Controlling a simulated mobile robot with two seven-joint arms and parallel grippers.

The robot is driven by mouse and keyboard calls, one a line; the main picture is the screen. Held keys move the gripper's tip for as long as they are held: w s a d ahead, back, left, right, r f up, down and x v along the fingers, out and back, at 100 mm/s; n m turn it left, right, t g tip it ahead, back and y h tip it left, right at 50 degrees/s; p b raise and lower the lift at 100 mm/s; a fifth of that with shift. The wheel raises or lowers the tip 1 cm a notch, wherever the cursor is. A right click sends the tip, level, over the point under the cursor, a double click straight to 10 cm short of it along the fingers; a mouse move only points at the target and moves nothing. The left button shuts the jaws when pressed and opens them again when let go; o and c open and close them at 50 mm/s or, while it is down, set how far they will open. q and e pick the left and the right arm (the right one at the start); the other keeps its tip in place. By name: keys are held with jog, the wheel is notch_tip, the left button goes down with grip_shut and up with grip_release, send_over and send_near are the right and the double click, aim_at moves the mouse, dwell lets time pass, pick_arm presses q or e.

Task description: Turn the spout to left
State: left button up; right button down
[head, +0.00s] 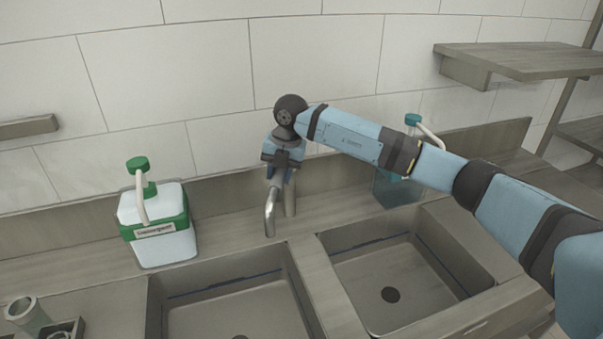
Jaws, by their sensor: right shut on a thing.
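The metal spout (270,213) of the faucet stands behind the divider between the two sinks. Its tip points down and toward me, over the rear end of the divider. My right gripper (281,178) comes down from above and is shut on the upper part of the spout. The gripper's body hides the top of the faucet and the exact contact. The upright faucet post (290,198) shows just right of the spout. My left gripper is not in view.
A white and green detergent jug (156,226) stands on the ledge left of the faucet. A teal bottle (400,188) is partly hidden behind my right arm. The left sink (235,300) and right sink (395,280) look empty. A tiled wall rises close behind.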

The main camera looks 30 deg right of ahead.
jog(key=w+a+m+b, duration=0.1)
jog(key=w+a+m, duration=0.3)
jog(key=m, duration=0.1)
jog(key=shift+w+a+t+h, duration=0.15)
jog(key=shift+w+t+h, duration=0.15)
jog(key=shift+w+t, duration=0.1)
jog(key=shift+r, duration=0.15)
jog(key=c, duration=1.1)
grip_release()
jog(key=shift+c, duration=0.2)
jog(key=o, duration=0.3)
jog(key=shift+o, duration=0.3)
jog(key=shift+w, duration=0.1)
